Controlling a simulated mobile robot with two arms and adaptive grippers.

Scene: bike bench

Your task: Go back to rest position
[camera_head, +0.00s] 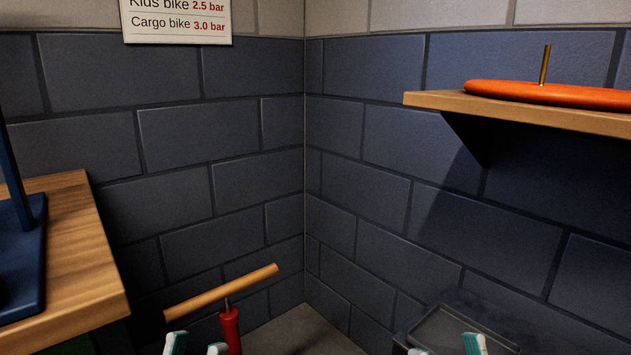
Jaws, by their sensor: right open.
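My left gripper (196,347) shows only its teal and white fingertips at the bottom edge, left of centre. The tips are apart with nothing visible between them, just left of the red pump body. My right gripper (445,347) shows its fingertips at the bottom edge, right of centre. It is open, and its tips appear in front of a dark tray. The rest of both grippers and both arms is out of view.
A floor pump (230,326) with a wooden handle (222,290) stands near the corner. A wooden bench (78,240) with a blue stand (30,255) is at left. A wall shelf (435,101) at right holds an orange tube (560,94). A dark tray (455,325) lies low at right.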

